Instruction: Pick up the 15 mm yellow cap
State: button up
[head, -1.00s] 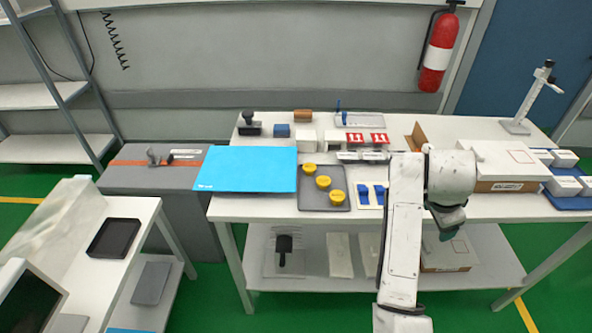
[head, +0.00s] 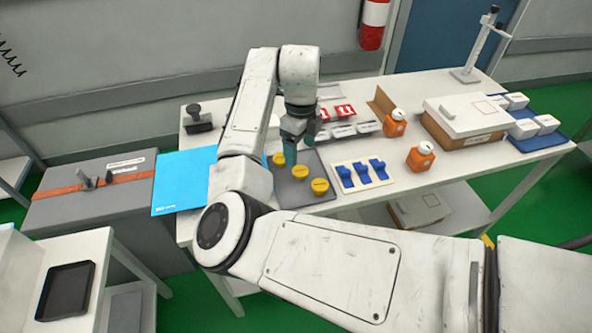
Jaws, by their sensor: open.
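Three yellow caps stand in a diagonal row on a dark grey tray (head: 290,197) on the white table: a far cap (head: 279,159), a middle cap (head: 300,172) and a near cap (head: 320,187). Their markings are too small to read, so I cannot tell which is the 15 mm one. My gripper (head: 299,149) is open with its teal fingers pointing down, over the far part of the tray. No cap is visibly held.
A cream board with blue clips (head: 362,173) lies right of the tray; a blue sheet (head: 175,185) lies left. Two orange bottles (head: 421,157) stand further right, near a white-lidded box (head: 466,120). A black-handled stamp (head: 197,118) stands at the back left.

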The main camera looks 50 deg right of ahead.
aim_at(301, 171)
jog(key=shift+s+f+p, duration=0.2)
jog(key=shift+f+p, duration=0.2)
jog(key=shift+f, duration=3.3)
jog(key=c, duration=1.1)
jog(key=shift+r, duration=0.1)
